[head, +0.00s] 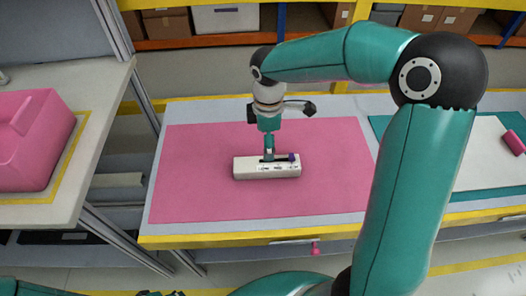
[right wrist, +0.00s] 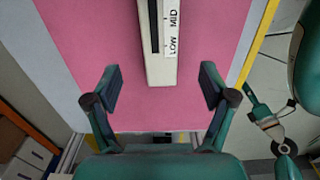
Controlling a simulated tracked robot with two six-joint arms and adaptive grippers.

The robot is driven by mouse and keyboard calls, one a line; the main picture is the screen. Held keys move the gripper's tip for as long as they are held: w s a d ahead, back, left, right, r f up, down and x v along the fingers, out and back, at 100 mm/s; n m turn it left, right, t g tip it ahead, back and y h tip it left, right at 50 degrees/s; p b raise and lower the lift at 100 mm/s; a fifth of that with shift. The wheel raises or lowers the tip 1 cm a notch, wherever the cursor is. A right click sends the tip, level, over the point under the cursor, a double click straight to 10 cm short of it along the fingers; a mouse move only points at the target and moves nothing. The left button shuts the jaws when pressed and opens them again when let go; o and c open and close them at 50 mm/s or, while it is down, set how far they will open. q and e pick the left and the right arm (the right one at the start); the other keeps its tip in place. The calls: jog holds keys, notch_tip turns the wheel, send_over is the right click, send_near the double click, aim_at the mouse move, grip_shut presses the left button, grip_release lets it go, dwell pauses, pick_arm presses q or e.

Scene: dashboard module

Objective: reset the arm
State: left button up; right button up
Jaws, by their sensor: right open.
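My right gripper (head: 268,148) points down over the white dashboard module (head: 240,170) on the pink mat. In the right wrist view its two fingers (right wrist: 160,88) are wide apart with nothing gripped between them. The near end of the module (right wrist: 160,72) shows just beyond and between the fingers, with a dark slot and the labels LOW and MID. A small dark knob (head: 292,157) shows at the module's right end in the head view. Small dark parts at the bottom edge, probably my left gripper (head: 160,293), are mostly cut off.
The pink mat (head: 200,200) around the module is clear. A pink box (head: 35,140) stands on the left table. A teal mat with a white sheet (head: 485,160) and a pink cylinder (head: 515,142) lies at right. A pink knob (head: 315,248) sticks out below the table's front edge.

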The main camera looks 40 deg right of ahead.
jog(key=shift+r, duration=0.85)
